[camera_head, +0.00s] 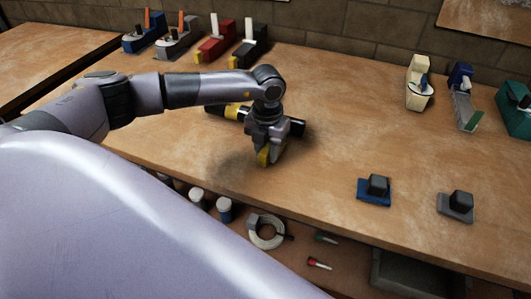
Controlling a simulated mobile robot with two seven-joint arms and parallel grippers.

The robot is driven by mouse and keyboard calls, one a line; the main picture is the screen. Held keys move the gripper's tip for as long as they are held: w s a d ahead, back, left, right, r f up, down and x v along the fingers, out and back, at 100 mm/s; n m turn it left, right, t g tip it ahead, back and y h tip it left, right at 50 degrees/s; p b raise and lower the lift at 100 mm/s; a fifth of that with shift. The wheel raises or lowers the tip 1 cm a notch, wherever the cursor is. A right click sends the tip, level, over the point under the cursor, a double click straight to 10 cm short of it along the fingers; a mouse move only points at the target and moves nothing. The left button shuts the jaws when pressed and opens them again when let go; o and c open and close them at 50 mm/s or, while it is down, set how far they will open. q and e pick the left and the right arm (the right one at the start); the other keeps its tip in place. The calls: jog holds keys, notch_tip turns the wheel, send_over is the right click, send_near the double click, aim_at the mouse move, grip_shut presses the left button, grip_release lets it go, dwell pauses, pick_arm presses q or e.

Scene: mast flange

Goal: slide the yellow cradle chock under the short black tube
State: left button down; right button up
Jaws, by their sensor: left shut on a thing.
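My left gripper (264,160) points down over the table, shut on the yellow cradle chock (264,157), which shows as a small yellow patch at the fingertips. The fingers hide most of the chock. The short black tube (297,127) lies behind the gripper, running left to right. Its middle is hidden by the gripper, and a yellow part (232,112) shows near its left end. The chock is on the near side of the tube. I cannot tell whether it touches the tabletop. My right gripper is not in view.
A blue block (374,190) and a grey block (456,207) stand at the front right of the wooden table (330,160). Several tool-like items line the back, including a red one (215,45). A shelf below holds a white ring (266,232) and jars.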

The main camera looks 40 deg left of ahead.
pick_arm(q)
jog(key=shift+w+a+b, duration=0.2)
jog(key=shift+w+b, duration=0.2)
jog(key=shift+w, duration=0.25)
jog(key=shift+w+a+b, duration=0.15)
jog(key=shift+w+b, duration=0.25)
jog(key=shift+w, duration=0.25)
jog(key=c, duration=0.8)
grip_release()
jog(key=shift+o, duration=0.2)
jog(key=shift+r, duration=3.65)
